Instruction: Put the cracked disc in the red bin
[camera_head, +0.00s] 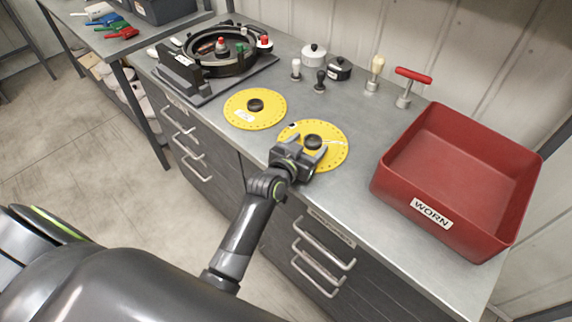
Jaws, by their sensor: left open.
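Two yellow discs with black centre knobs lie on the grey bench. The right disc (333,158) shows a thin pale line running from its knob toward the right edge, which looks like a crack. The left disc (255,94) has a small white label and no crack that I can make out. My left gripper (303,147) is open over the near side of the right disc, close to its knob; I cannot tell whether it touches. It hides part of that disc. The red bin (397,187), labelled WORN, stands empty at the right. My right gripper is not in view.
A round black seed meter housing (189,58) stands at the back left. Small pots (314,56), handled tools (375,72) and a red-handled tool (404,98) line the wall. Bench between right disc and bin is clear.

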